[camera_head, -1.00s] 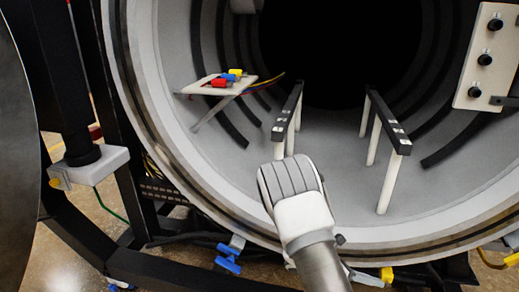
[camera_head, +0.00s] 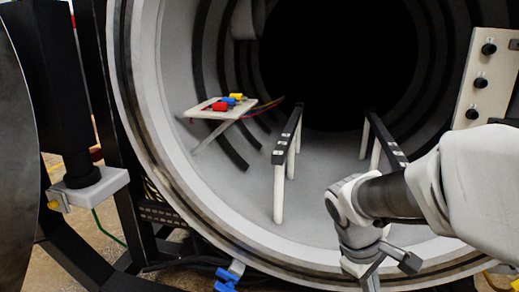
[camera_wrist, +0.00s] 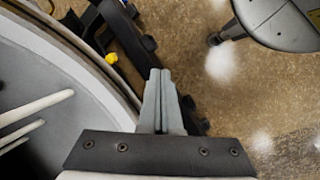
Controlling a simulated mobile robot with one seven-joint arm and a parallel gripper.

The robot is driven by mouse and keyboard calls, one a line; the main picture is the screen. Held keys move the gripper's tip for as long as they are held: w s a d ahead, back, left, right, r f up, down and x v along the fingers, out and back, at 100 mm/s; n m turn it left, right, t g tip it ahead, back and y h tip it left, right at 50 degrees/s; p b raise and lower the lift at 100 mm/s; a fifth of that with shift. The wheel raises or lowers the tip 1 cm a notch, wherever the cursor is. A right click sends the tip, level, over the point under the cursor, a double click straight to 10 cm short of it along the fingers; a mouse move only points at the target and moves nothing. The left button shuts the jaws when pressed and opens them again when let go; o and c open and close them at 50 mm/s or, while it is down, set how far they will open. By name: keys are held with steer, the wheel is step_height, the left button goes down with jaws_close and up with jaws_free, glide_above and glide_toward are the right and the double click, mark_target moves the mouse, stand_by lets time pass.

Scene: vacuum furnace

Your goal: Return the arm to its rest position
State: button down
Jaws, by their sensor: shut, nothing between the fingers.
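My gripper (camera_wrist: 159,75) shows in the wrist view with its two grey fingers together and nothing between them. In the head view my arm comes in from the right and bends down at the wrist in front of the chamber's lower right mouth. The fingers are not clear there, near the bottom edge. The vacuum furnace chamber (camera_head: 225,195) is open and round, with a dark interior. My arm hides part of its lower right rim and of the right rail.
Two black-topped rails, left (camera_head: 287,135) and right (camera_head: 385,140), stand on white posts inside the chamber. A small shelf (camera_head: 205,113) with red, blue and yellow connectors is at the left. A knobbed panel (camera_head: 487,75) is at the right. Brown floor (camera_wrist: 225,110) lies below my gripper.

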steer(key=s+a+r+m+t+y, duration=0.4)
steer(key=s+a+r+m+t, duration=0.1)
steer(key=s+a+r+m, duration=0.3)
step_height(320, 180, up, 22)
steer(key=n+p, duration=0.1)
steer(key=p, duration=2)
steer(key=shift+d+r+p, duration=0.15)
steer(key=shift+d+p, duration=0.25)
steer(key=shift+s+d, duration=0.1)
steer(key=shift+d, duration=0.05)
